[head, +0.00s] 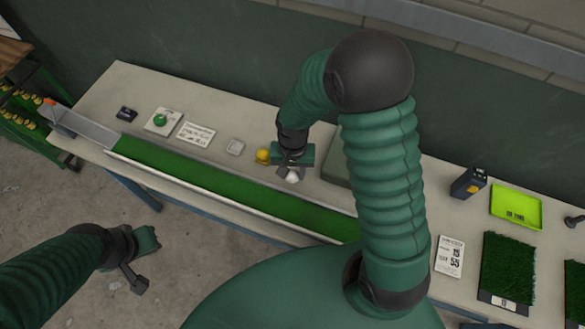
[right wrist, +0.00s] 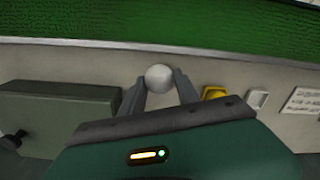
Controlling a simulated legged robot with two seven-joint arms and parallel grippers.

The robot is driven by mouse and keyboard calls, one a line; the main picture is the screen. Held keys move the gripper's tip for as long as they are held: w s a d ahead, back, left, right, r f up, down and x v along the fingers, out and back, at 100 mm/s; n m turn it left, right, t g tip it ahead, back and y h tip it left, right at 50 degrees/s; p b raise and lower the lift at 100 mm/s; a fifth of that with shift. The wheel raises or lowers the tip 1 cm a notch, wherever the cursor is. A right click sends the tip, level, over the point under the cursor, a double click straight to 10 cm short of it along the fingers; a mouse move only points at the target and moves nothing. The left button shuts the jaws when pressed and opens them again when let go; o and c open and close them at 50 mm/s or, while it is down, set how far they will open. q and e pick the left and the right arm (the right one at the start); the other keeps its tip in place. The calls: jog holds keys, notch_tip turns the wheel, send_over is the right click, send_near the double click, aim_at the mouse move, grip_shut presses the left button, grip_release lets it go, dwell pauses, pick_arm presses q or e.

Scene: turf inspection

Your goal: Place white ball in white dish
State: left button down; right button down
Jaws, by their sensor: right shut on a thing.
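The white ball (head: 293,176) is between the fingers of my right gripper (head: 290,172), over the bench near the turf strip. In the right wrist view the white ball (right wrist: 159,78) sits between the two fingertips of the right gripper (right wrist: 160,84), which is shut on it. A small square white dish (head: 235,147) lies on the bench left of the gripper and looks empty. It also shows in the right wrist view (right wrist: 258,99). My left gripper (head: 145,262) hangs over the floor at lower left; its jaw state is unclear.
A yellow object (head: 263,156) stands between the white dish and my right gripper. A green ball (head: 160,120) sits on a pale square holder. A printed card (head: 197,132) lies left of the dish. A long green turf channel (head: 230,190) runs along the front.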

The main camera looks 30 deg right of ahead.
aim_at(292, 172)
jog(key=shift+w+d, duration=0.4)
jog(key=shift+w, duration=0.3)
jog(key=shift+w+d+f, duration=0.15)
jog(key=shift+w+f, duration=0.05)
jog(key=shift+f, duration=0.15)
notch_tip(292, 172, down, 3)
jog(key=shift+s+r+p, duration=0.1)
jog(key=shift+r+p, duration=0.1)
jog(key=shift+p, duration=0.1)
jog(key=shift+a+f, duration=0.2)
jog(key=shift+f, duration=0.1)
jog(key=c, duration=0.9)
grip_release()
jog(key=shift+d, duration=0.1)
